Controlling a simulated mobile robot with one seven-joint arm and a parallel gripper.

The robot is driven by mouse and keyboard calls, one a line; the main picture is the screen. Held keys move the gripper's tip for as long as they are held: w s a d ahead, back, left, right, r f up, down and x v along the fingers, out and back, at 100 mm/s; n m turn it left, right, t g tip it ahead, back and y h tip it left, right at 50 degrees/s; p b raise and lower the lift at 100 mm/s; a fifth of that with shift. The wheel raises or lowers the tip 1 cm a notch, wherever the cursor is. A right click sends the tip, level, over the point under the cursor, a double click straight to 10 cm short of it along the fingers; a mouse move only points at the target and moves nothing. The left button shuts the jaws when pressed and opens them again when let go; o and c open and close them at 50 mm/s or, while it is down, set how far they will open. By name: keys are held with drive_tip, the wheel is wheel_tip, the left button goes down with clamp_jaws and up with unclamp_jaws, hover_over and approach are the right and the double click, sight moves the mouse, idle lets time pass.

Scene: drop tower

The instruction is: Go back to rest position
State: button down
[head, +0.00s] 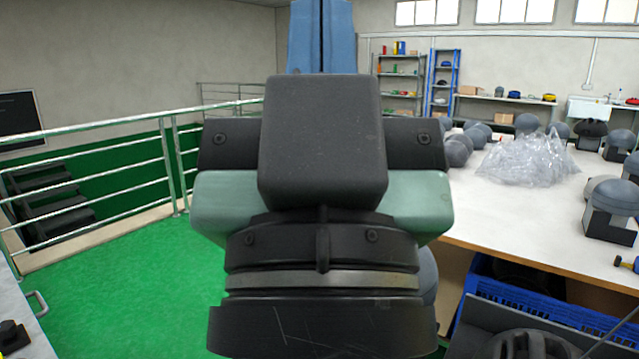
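My gripper (321,10) is raised in the middle of the head view, seen from behind. Its green and black body and round dark wrist fill the centre. Its two blue fingers point up to the top edge, side by side with only a thin dark line between them, so it looks shut. Their ends run out of the frame, and I see nothing held. What lies straight behind the gripper body is hidden.
A white table (490,215) on the right bears grey helmets, dark stands and a clear plastic heap (528,158). A blue crate (545,312) stands below its front edge. A metal railing (100,178) runs along the left. Green floor (135,290) is open at left.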

wheel_tip(320, 180, up, 16)
drive_tip(key=p, duration=1.4)
drive_tip(key=shift+r+p, duration=0.15)
drive_tip(key=shift+p, duration=0.2)
